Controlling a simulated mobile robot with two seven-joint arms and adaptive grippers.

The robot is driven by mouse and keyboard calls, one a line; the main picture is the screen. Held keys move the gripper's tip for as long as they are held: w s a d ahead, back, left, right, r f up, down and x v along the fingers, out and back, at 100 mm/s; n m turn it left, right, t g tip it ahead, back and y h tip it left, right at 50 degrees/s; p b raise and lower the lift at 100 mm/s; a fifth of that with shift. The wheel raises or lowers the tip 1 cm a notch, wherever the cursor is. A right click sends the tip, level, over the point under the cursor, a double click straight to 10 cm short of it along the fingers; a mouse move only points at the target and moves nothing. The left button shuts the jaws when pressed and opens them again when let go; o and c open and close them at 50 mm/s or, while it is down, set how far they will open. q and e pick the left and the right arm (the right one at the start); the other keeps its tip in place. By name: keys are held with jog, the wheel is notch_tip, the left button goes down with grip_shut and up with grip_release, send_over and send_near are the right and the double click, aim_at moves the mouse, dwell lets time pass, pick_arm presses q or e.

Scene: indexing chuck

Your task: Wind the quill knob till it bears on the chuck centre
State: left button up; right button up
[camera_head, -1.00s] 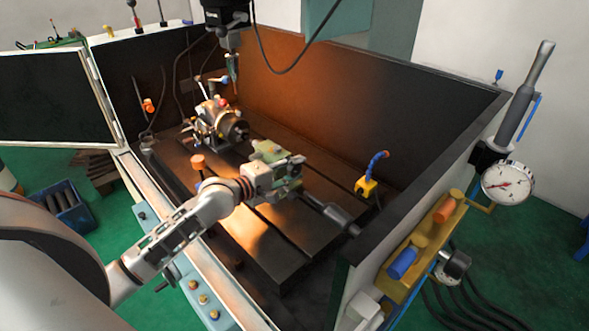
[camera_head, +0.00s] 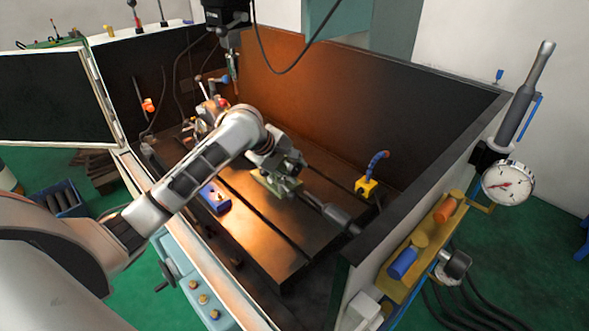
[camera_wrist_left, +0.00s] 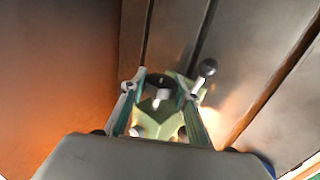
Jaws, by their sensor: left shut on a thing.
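The green tailstock (camera_head: 276,184) sits on the machine table, and it also shows below my left gripper in the wrist view (camera_wrist_left: 158,118). My left gripper (camera_head: 288,165) is at the tailstock's top. In the wrist view its two fingers (camera_wrist_left: 163,88) close around a dark round part that appears to be the quill knob (camera_wrist_left: 158,80). A black ball end (camera_wrist_left: 207,67) shows beside the right fingertip. The indexing head (camera_head: 207,110) stands further back and left; my left arm hides its chuck face. Contact between quill and chuck centre cannot be seen. My right gripper is not in view.
The table (camera_head: 285,235) is slotted, with bare room in front of the tailstock. A dark cylinder on a rod (camera_head: 340,217) lies to its right. A yellow block with a blue hose (camera_head: 367,187), the spindle (camera_head: 232,65) above and the enclosure wall (camera_head: 400,110) bound the space.

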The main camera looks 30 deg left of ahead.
aim_at(289, 169)
pick_arm(q)
jog(key=g+y, duration=0.1)
jog(key=g, duration=0.2)
jog(key=shift+w+r, duration=0.1)
jog(key=shift+r, duration=0.05)
jog(key=shift+g+y, duration=0.4)
jog(key=shift+g, duration=0.6)
jog(key=shift+f, duration=0.2)
jog(key=o, duration=0.8)
jog(key=shift+o, duration=0.2)
notch_tip(289, 169, up, 12)
jog(key=s, duration=0.2)
jog(key=shift+a, duration=0.3)
jog(key=shift+s+f, duration=0.1)
jog(key=shift+f, duration=0.05)
